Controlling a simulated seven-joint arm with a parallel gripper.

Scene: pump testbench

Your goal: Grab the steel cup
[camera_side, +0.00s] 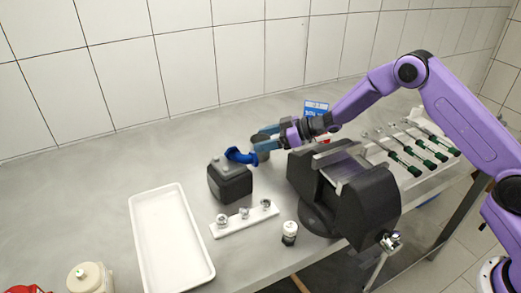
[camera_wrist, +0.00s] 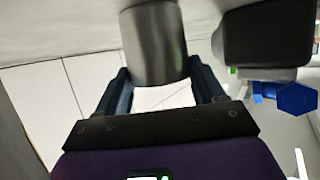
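The steel cup (camera_wrist: 155,45) is a plain grey metal cylinder in the upper middle of the wrist view. My gripper (camera_wrist: 160,72) has its two dark blue fingers spread, one on each side of the cup's near end. The fingers look open; I cannot tell whether either touches the cup. In the side view my gripper (camera_side: 259,142) reaches left, low over the bench behind the vise. There the cup is hard to make out among the fingers.
A black block (camera_side: 230,183) with a blue part (camera_side: 240,156) stands close to the gripper. A black vise (camera_side: 345,190) stands to the right. A white tray (camera_side: 172,240), a white strip with metal fittings (camera_side: 243,220) and green-handled tools (camera_side: 405,165) lie on the bench.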

